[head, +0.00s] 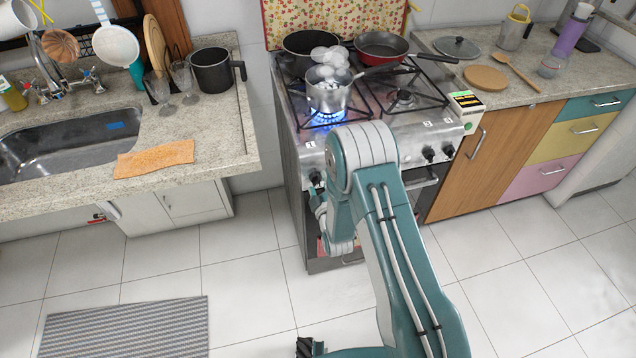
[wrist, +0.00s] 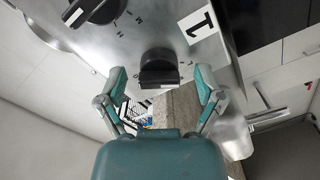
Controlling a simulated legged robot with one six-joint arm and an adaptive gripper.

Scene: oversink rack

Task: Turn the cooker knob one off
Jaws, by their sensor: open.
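Cooker knob one (wrist: 158,68) is a black round knob with a raised grip bar, on the steel front panel beside a white label marked 1 (wrist: 197,22). Its bar lies roughly crosswise in the wrist view. My gripper (wrist: 160,80) is open, with a teal fingertip on each side of the knob and a visible gap to it. In the head view the knob (head: 315,177) is at the front left of the cooker, just above my gripper (head: 317,194), which my arm partly hides. A blue flame (head: 328,115) burns on the front-left burner.
A dark pot (head: 303,45) and a red pan (head: 381,47) stand behind. Another knob (wrist: 95,8) is close by in the wrist view. The floor before the cooker is clear.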

